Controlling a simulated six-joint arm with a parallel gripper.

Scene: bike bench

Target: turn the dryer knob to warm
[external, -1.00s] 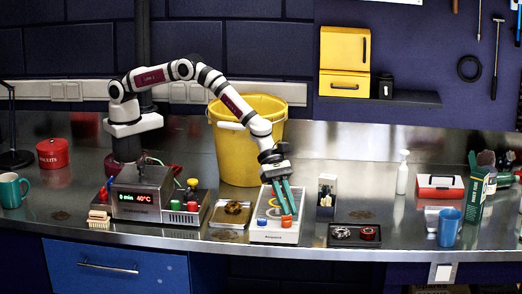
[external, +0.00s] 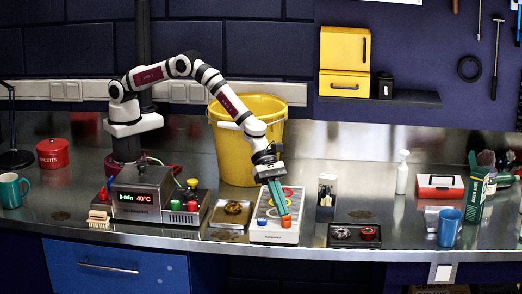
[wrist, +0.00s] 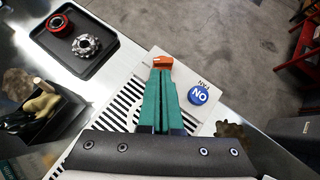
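The dryer (external: 262,236) is a pale flat unit at the front edge of the bench, with a blue knob (external: 262,222) and an orange knob (external: 287,223) on its front part. In the wrist view the blue knob (wrist: 198,95) reads ON, upside down, beside the word FAN. The orange knob (wrist: 163,61) shows just past my fingertips, which hide part of it. My gripper (external: 284,213) points down at the orange knob. Its green fingers (wrist: 163,72) are close together with a thin gap. I cannot tell whether they grip the knob. The knob's setting is not readable.
A black tray (external: 332,244) with round parts lies to the right, below a holder of small tools (external: 327,190). A tray with a brown part (external: 232,209) and a box with a 40°C display (external: 140,198) stand left. A yellow bucket (external: 235,165) stands behind.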

